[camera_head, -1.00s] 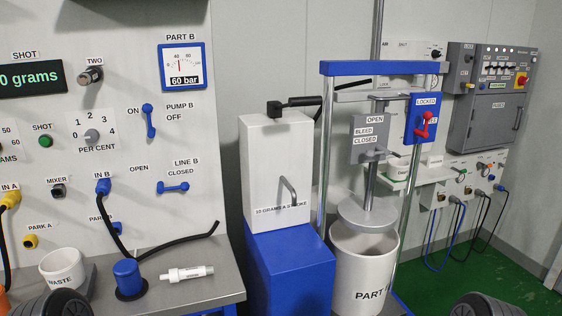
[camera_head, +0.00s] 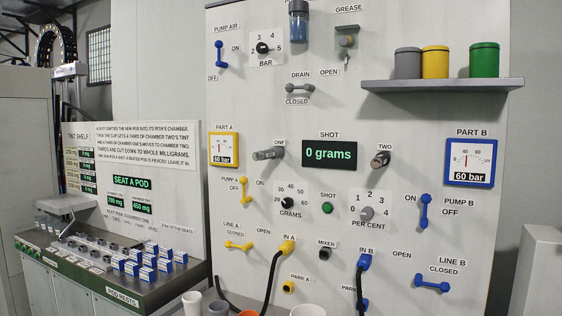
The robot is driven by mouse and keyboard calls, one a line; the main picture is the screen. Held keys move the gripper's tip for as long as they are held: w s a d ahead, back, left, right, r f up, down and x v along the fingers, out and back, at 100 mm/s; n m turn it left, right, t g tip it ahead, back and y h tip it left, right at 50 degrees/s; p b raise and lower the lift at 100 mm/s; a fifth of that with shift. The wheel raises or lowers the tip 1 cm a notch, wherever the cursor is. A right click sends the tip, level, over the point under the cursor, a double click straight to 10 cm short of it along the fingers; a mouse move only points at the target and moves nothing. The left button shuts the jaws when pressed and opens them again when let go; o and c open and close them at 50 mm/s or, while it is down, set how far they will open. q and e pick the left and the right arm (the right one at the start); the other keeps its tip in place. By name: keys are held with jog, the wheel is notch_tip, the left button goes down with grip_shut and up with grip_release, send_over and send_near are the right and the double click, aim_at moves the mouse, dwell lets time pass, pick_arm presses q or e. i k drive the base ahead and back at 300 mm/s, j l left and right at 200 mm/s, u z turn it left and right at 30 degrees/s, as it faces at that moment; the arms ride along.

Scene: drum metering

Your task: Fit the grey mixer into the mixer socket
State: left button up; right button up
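The mixer socket (camera_head: 326,254) is a small dark fitting under the MIXER label on the white panel. It sits between the IN A and IN B ports, and nothing is seen fitted in it. I cannot make out a grey mixer in this view. Neither of my grippers is in view.
A yellow hose plug (camera_head: 287,247) is at IN A and a blue hose plug (camera_head: 364,262) at IN B, with black hoses hanging. A grey shelf (camera_head: 440,86) holds three cans. A pod rack (camera_head: 112,268) stands left. The bench is mostly below view.

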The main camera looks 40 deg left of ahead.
aim_at(275, 152)
jog(key=u, duration=0.4)
jog(key=i+j+u, duration=0.1)
jog(key=u, duration=1.1)
jog(key=i, duration=0.05)
